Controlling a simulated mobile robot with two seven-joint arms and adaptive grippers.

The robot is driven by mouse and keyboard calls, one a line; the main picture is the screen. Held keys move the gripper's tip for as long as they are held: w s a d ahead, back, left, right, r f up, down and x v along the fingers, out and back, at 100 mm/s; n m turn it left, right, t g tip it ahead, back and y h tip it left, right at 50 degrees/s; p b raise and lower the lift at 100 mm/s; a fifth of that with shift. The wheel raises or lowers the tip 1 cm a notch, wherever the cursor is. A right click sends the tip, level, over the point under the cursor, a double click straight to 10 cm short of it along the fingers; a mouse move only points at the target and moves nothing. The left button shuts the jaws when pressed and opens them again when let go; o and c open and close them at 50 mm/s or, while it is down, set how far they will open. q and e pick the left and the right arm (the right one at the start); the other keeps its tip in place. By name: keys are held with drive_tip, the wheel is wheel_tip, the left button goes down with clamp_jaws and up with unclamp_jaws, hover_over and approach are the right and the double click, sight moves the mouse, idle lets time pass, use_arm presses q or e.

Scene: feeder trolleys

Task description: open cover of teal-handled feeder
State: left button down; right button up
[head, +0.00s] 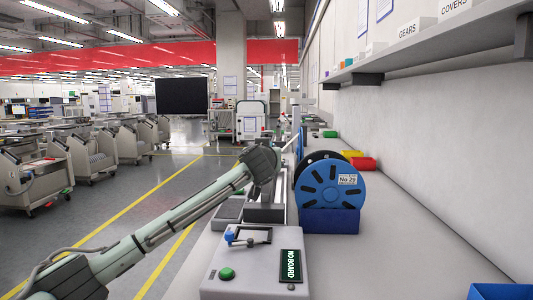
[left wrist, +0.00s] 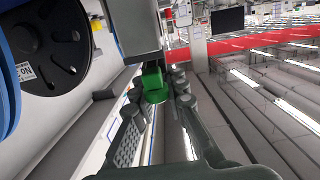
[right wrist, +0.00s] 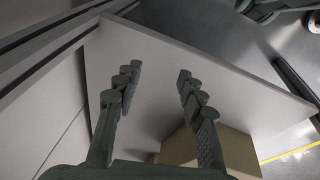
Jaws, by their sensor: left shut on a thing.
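A green handle (left wrist: 153,84), likely the teal one, shows in the left wrist view at the end of a grey feeder body (left wrist: 138,30). My left gripper (left wrist: 158,100) is shut on this handle, with a finger on either side of it. In the head view my left arm reaches in from the left to the feeders (head: 265,212) beside the reels, and its fingertips are hidden there. The cover's position cannot be made out. My right gripper (right wrist: 156,78) is open and empty above a pale panel in the right wrist view.
A blue reel (head: 346,205) and a black reel stand in a blue bin (head: 330,222) right of the feeders. A control box (head: 235,278) with a green button is in front. Red (head: 363,164) and yellow bins sit farther back. A shelf (head: 440,45) overhangs the right. A cardboard box (right wrist: 205,150) is below my right gripper.

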use_arm(q)
drive_tip(key=shift+w+d+r+g+p, duration=0.1)
drive_tip(key=shift+w+r+g+p, duration=0.3)
drive_tip(key=shift+r+g+p, duration=0.55)
drive_tip(key=shift+w+g, duration=0.1)
drive_tip(key=shift+g, duration=0.35)
drive_tip(key=shift+w+r+g, duration=0.1)
drive_tip(key=shift+w+g, duration=0.05)
drive_tip(key=shift+g, duration=0.25)
drive_tip(key=shift+w+r+g, duration=0.5)
drive_tip(key=shift+w+g, duration=0.05)
drive_tip(key=shift+g, duration=0.45)
use_arm(e)
drive_tip(key=s+d+f, duration=0.1)
drive_tip(key=s+f, duration=0.2)
drive_tip(key=f, duration=0.3)
drive_tip(key=shift+s+g, duration=0.25)
drive_tip(key=shift+g, duration=0.15)
use_arm(q)
drive_tip(key=c, duration=1.6)
unclamp_jaws()
drive_tip(key=shift+r, duration=0.1)
drive_tip(key=shift+o, duration=0.2)
drive_tip(key=v, duration=1.1)
drive_tip(key=shift+s+r, duration=0.25)
drive_tip(key=shift+s, duration=0.1)
